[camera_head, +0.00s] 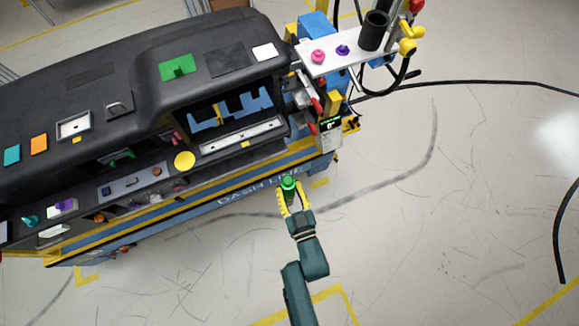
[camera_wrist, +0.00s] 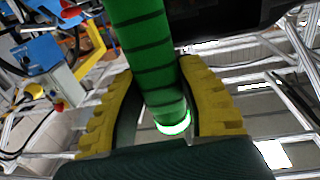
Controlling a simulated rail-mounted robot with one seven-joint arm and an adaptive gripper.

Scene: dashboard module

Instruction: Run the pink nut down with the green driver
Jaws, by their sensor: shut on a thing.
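The green driver (camera_head: 288,183) is in my gripper (camera_head: 291,198), over the open floor in front of the dashboard module. In the wrist view the driver (camera_wrist: 148,62) is a green cylinder with dark bands and a glowing white ring at its lower end. It stands between the two yellow fingers of my gripper (camera_wrist: 160,85), which are shut on it. A pink knob-like piece (camera_head: 318,56) sits on the white shelf at upper right. Small pink bits also show in the dashboard, and I cannot tell which pink piece is the nut.
The black dashboard (camera_head: 140,75) on its blue and yellow line stand fills the left. A white shelf (camera_head: 345,50) holds a purple piece (camera_head: 342,50) and a black cup (camera_head: 374,30). A black cable (camera_head: 470,82) crosses the floor. The floor around my gripper is clear.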

